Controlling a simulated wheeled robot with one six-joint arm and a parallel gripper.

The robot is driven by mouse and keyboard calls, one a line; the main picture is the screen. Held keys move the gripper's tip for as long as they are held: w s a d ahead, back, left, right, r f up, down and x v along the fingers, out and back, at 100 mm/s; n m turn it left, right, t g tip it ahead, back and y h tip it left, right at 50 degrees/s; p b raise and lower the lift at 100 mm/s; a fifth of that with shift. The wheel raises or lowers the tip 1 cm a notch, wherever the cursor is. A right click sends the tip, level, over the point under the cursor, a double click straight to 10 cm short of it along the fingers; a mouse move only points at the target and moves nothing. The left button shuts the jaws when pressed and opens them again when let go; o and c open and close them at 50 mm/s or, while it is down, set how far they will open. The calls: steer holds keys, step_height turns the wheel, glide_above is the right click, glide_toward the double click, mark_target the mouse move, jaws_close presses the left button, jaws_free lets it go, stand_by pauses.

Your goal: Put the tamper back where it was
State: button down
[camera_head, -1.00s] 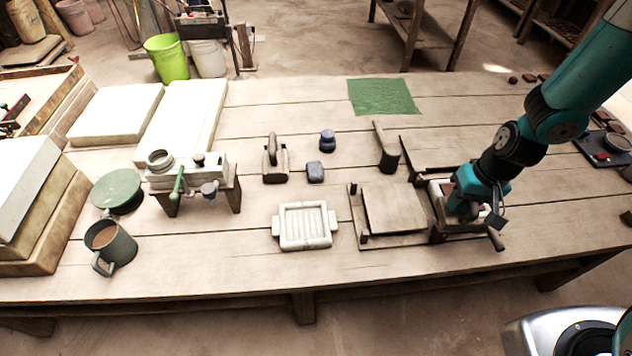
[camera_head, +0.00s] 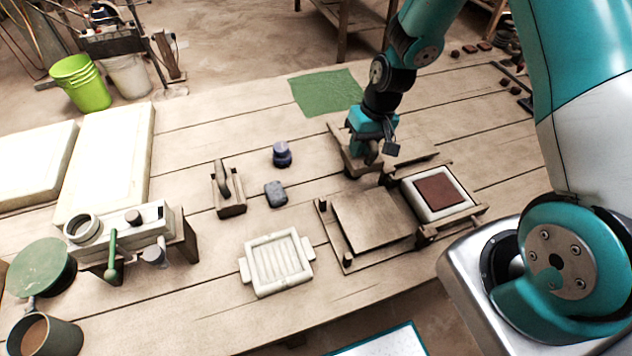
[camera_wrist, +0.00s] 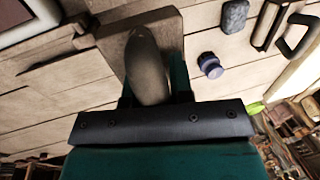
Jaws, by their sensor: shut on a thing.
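My gripper (camera_head: 366,160) is at the back of the press, left of the square mould. In the wrist view it (camera_wrist: 155,95) is shut on the rounded handle of the tamper (camera_wrist: 170,28), a wooden block. The tamper's wood shows only in part beside my gripper in the head view (camera_head: 337,140). Whether its underside touches the table cannot be told. The press (camera_head: 375,220) has a flat wooden board on its left and a pale square mould (camera_head: 411,198) on its right. A dark red tile (camera_head: 440,190) lies in the mould, uncovered.
A purple jar (camera_head: 282,154), a grey sponge (camera_head: 275,194) and a handled wooden tool (camera_head: 229,200) stand to the left. A white ribbed tray (camera_head: 249,277) lies in front of them. A green cloth (camera_head: 325,92) lies behind, with bare table around it.

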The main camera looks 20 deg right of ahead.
steer(key=w+a+r+b, duration=0.65)
steer(key=a+b, duration=0.25)
steer(key=b, duration=0.5)
steer(key=d+x, duration=0.1)
steer(key=x, duration=0.5)
steer(key=d+x, duration=0.2)
steer(key=x, duration=0.5)
steer(key=d+f+b+x, duration=0.1)
steer(key=x, duration=0.5)
steer(key=shift+w+d+f, duration=0.1)
steer(key=shift+d+f, duration=0.1)
steer(key=shift+f, duration=0.15)
steer(key=c, duration=1)
jaws_free()
